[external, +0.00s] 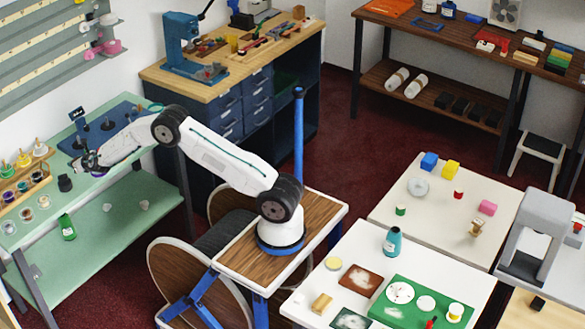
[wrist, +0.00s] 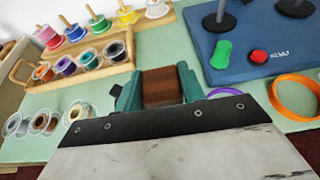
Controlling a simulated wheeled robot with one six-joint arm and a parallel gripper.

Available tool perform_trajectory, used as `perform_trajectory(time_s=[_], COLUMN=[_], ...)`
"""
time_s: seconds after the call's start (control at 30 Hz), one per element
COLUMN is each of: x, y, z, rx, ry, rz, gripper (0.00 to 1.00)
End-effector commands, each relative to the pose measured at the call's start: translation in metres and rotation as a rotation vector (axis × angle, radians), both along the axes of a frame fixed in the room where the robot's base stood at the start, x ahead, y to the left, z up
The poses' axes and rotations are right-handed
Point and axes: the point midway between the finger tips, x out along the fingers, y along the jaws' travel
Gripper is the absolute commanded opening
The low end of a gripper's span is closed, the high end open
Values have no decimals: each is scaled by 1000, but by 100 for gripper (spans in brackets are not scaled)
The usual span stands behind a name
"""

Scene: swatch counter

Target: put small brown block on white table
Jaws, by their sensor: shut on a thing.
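My gripper (external: 90,160) is over the green counter at the far left. In the wrist view its teal fingers (wrist: 159,88) are closed on both sides of a small brown block (wrist: 163,88), which sits between them. The block cannot be made out in the external view. Two white-topped tables stand at the right, far from my gripper. The nearer one (external: 353,242) carries a teal bottle, a green mat and a brown tile. The farther one (external: 437,218) carries blue, yellow and pink blocks.
The green counter (external: 140,188) holds a wooden spool rack (wrist: 62,72), loose spools, a blue board (wrist: 285,38) with a green piece and a red button, and an orange ring (wrist: 296,97). A wooden workbench (external: 225,82) stands behind. Dark red floor (external: 345,150) is open in the middle.

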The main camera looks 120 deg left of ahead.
Motion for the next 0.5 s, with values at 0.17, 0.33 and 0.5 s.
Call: perform_trajectory(time_s=[0.17,0.33,0.5], x=[2,2,3], y=[-1,-1,-1], z=[-23,-45,-66], rx=[2,2,2], ry=[-7,-5,-7], rz=[10,9,10], gripper=[17,17,17])
